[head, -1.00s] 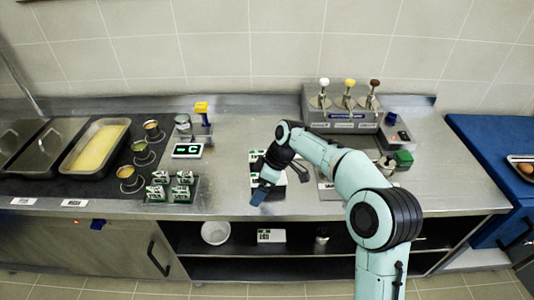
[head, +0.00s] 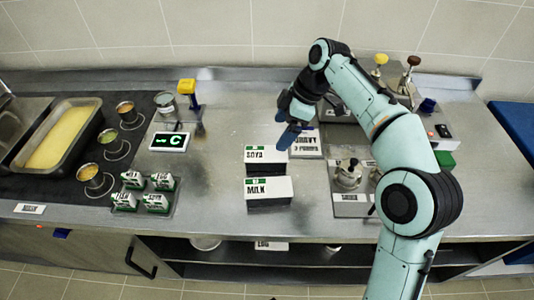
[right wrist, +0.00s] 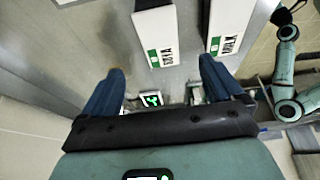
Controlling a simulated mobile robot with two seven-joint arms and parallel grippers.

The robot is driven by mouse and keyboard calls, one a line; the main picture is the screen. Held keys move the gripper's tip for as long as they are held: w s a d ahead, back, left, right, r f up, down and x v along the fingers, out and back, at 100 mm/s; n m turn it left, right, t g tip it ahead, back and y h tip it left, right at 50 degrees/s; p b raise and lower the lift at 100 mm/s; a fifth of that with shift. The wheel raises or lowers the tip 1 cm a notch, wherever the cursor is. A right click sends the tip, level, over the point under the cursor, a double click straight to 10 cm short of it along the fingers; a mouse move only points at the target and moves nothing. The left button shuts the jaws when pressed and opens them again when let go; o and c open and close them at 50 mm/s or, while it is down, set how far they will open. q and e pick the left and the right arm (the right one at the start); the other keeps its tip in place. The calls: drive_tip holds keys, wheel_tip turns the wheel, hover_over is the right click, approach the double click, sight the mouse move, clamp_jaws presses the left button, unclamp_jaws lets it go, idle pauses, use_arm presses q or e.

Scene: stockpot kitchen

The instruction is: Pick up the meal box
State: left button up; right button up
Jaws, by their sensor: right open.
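No box bears a readable meal label, so I cannot tell which one is the meal box. Two white boxes with green marks stand one behind the other on the steel counter: the SOYA box (head: 266,154) behind, the MILK box (head: 270,192) in front. Both also show in the right wrist view, the SOYA box (right wrist: 155,37) and the MILK box (right wrist: 233,28). My right gripper (head: 291,134) is open and empty, above the counter just behind and right of the SOYA box. Its two blue fingers (right wrist: 165,86) show apart. A teal arm of mine shows in the right wrist view; its gripper is unclear.
Several small cartons (head: 146,192) stand on a tray at left, near a lit display (head: 169,141) and a yellow-topped device (head: 187,88). A white card (head: 306,146) lies beside my right gripper. A pump station stands at right, partly hidden.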

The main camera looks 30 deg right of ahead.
sight(269, 153)
drive_tip(key=b+x, duration=0.1)
drive_tip(key=x, duration=0.5)
drive_tip(key=shift+s+a+f, duration=0.1)
drive_tip(key=shift+f, duration=0.05)
use_arm(q)
drive_tip(key=shift+w+a+f+t+b, duration=0.1)
drive_tip(key=shift+w+f+b, duration=0.1)
drive_tip(key=shift+f+b, duration=0.25)
drive_tip(key=shift+w+d+f+t+b, duration=0.1)
drive_tip(key=shift+w+f+b, duration=0.15)
drive_tip(key=shift+f, duration=0.25)
drive_tip(key=shift+w+a+f+t+b, duration=0.1)
drive_tip(key=shift+w+f+b, duration=0.15)
drive_tip(key=shift+f, duration=0.25)
use_arm(e)
drive_tip(key=shift+x, duration=2.85)
use_arm(q)
drive_tip(key=shift+s, duration=0.1)
use_arm(e)
drive_tip(key=shift+f, duration=0.25)
drive_tip(key=c, duration=1.3)
